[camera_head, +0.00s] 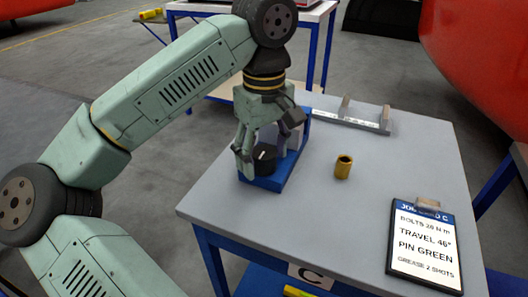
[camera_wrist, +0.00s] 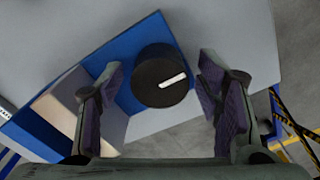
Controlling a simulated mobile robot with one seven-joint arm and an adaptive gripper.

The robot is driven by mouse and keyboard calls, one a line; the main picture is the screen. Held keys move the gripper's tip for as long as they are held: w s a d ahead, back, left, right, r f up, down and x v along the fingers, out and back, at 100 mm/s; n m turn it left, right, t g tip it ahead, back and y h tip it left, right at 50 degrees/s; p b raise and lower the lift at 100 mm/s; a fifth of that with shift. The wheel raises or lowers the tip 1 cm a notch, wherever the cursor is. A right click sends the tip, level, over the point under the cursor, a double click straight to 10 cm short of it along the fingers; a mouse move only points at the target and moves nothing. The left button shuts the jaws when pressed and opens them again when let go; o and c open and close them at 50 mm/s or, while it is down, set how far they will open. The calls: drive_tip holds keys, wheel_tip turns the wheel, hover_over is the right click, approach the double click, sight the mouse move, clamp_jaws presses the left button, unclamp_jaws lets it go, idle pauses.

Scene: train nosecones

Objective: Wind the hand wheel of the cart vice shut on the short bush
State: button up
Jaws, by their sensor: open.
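The cart vice (camera_head: 272,180) is a blue block on the grey cart top, partly hidden by my gripper (camera_head: 262,146). Its black round hand wheel (camera_head: 264,157) carries a white mark. In the wrist view the hand wheel (camera_wrist: 150,88) sits between my open fingers (camera_wrist: 160,75), with a visible gap on both sides. The vice's blue body (camera_wrist: 112,55) and a pale block (camera_wrist: 62,100) lie to the left. A small brass-coloured hollow bush (camera_head: 343,168) stands upright on the cart top, right of the vice and apart from it. I cannot tell what is between the jaws.
A grey rail with upright pieces (camera_head: 350,121) lies at the back of the cart top (camera_head: 310,220). A job card on a clipboard (camera_head: 425,240) lies at the front right. Another blue-framed table (camera_head: 320,12) stands behind. A large red body (camera_head: 480,50) is at the upper right.

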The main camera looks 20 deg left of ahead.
sight(264, 152)
wheel_tip(264, 152, up, 8)
drive_tip(key=shift+f, duration=0.25)
idle(0.7)
